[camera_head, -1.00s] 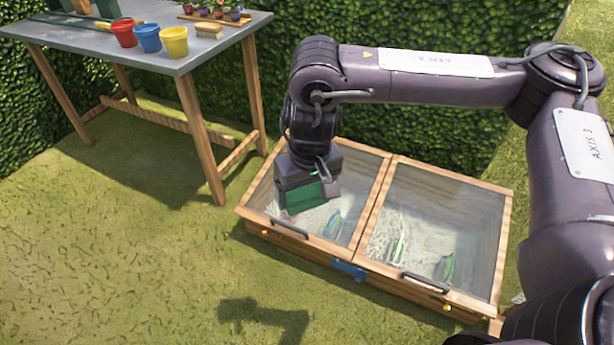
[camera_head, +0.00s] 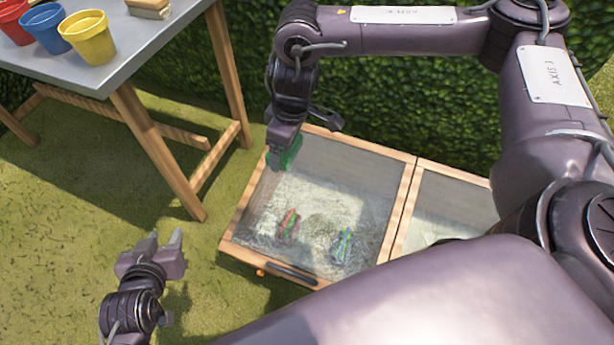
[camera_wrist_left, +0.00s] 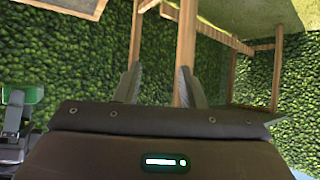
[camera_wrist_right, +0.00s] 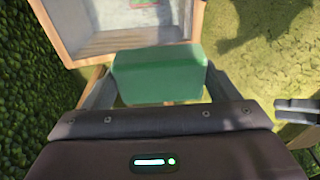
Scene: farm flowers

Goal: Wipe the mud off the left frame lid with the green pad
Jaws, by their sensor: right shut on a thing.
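The left frame lid (camera_head: 335,168) is a wooden-framed glass panel, lying closed on the cold frame, with a dark handle (camera_head: 292,273) at its front edge. Its glass looks hazy; I cannot pick out separate mud patches. My right gripper (camera_head: 286,148) is shut on the green pad (camera_head: 283,160) at the lid's far left corner. The pad also fills the jaws in the right wrist view (camera_wrist_right: 160,75); contact with the glass cannot be told. My left gripper (camera_head: 164,238) is open and empty over the grass, left of the frame; its spread fingers show in the left wrist view (camera_wrist_left: 160,85).
The right lid (camera_head: 450,205) adjoins, partly hidden by my arm. A grey-topped table (camera_head: 140,45) stands at upper left with red (camera_head: 14,22), blue (camera_head: 46,28) and yellow (camera_head: 88,38) pots and a brush (camera_head: 149,8). A hedge (camera_head: 400,100) runs behind. Grass at left is clear.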

